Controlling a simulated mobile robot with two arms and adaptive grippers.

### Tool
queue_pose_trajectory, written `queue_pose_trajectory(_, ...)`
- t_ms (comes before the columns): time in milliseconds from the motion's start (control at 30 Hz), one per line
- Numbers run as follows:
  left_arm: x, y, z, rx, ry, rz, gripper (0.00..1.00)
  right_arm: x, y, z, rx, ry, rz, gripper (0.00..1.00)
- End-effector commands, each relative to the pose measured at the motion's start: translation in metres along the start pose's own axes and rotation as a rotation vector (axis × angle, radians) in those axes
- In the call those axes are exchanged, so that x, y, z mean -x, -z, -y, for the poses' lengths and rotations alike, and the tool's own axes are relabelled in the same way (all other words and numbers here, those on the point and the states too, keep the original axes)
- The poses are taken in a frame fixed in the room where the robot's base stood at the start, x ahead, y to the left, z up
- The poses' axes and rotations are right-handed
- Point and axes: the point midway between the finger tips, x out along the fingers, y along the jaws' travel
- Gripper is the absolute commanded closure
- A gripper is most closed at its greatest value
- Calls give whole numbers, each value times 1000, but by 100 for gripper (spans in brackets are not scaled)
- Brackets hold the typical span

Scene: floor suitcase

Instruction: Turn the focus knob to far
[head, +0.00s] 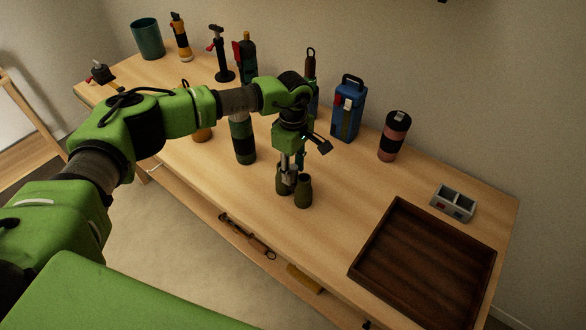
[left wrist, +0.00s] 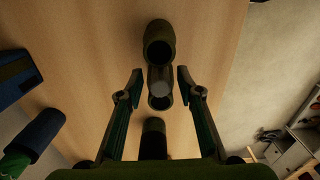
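Olive-green binoculars (head: 303,191) stand upright on the wooden table, near its front edge. In the left wrist view one barrel (left wrist: 158,42) shows from above. A round grey knob (left wrist: 160,89) sits between the barrels, and the other barrel lies just below it, partly covered. My left gripper (head: 291,165) points down right above the binoculars. In the left wrist view its two fingers (left wrist: 159,74) are apart, one on each side of the knob, with visible gaps. The knob's setting cannot be read. My right gripper is not in view.
A dark wooden tray (head: 357,269) and a grey two-compartment box (head: 453,203) are at the right. A pink-and-black canister (head: 394,137), a blue lantern-like case (head: 348,110) and a green bottle (head: 242,140) stand behind or left. The table between binoculars and tray is clear.

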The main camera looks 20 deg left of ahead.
Motion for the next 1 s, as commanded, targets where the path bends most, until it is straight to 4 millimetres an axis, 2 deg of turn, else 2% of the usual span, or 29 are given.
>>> queue_pose_trajectory(133, 2, 0, 0, 0, 0, 0, 66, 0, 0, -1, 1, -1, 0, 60)
queue_pose_trajectory(267, 17, 1, -1, 0, -3, -1, 66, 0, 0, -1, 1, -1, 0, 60)
queue_pose_trajectory(500, 67, 0, -1, -1, -4, -1, 66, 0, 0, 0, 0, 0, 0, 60)
queue_pose_trajectory(700, 103, 0, -1, 0, -3, -1, 66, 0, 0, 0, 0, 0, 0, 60)
queue_pose_trajectory(833, 116, 0, 0, 0, -1, 0, 66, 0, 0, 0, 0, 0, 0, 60)
queue_pose_trajectory(1000, 120, 0, 0, 0, 0, 0, 66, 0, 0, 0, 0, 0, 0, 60)
